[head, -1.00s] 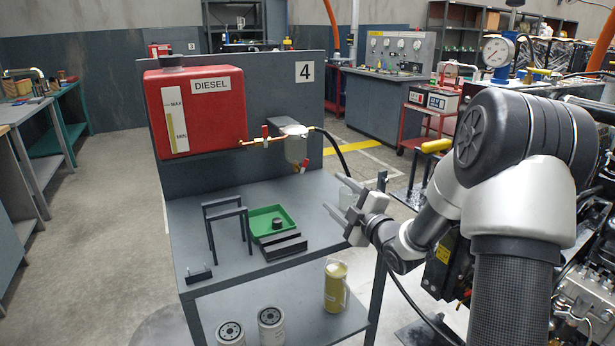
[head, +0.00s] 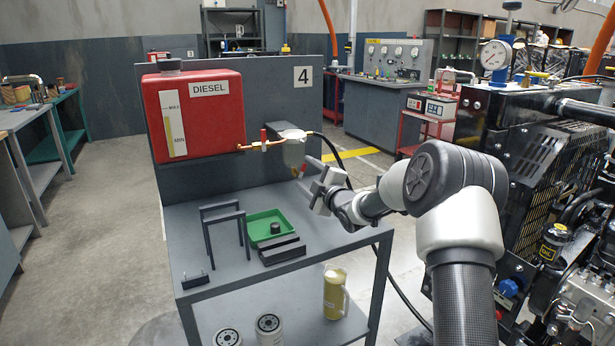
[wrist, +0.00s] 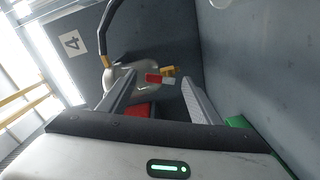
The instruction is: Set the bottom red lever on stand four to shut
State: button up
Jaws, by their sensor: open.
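Stand four carries a number plate (head: 303,76), a red diesel tank (head: 200,112) and a grey filter bowl (head: 294,150) on its panel. The bottom red lever (wrist: 152,78) shows in the wrist view beside a brass fitting (wrist: 168,71) under the bowl. The upper red lever (head: 263,139) stands upright on the brass line from the tank. My gripper (head: 318,168) is open and points at the underside of the bowl. In the wrist view the bottom lever lies between the fingers' lines; contact cannot be told.
A black hose (head: 338,152) curves from the filter past my gripper. On the stand's top (head: 200,268) are a green tray (head: 270,219) and a dark frame (head: 222,212). A black engine (head: 530,130) stands at the right. The floor at the left is clear.

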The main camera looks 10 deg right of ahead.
jog(key=shift+c, duration=0.5)
jog(key=c, duration=0.9)
jog(key=shift+c, duration=0.2)
jog(key=shift+f+m, duration=0.1)
jog(key=shift+m, duration=0.2)
jog(key=shift+w+d+f+m, duration=0.15)
jog(key=shift+f+m, duration=0.1)
jog(key=shift+m, duration=1.85)
jog(key=shift+s+d+f+m, duration=0.1)
jog(key=shift+f+m, duration=0.2)
jog(key=shift+m, duration=1.8)
jog(key=shift+w+d+f+m, duration=0.15)
jog(key=shift+f+m, duration=0.1)
jog(key=shift+m, duration=1.85)
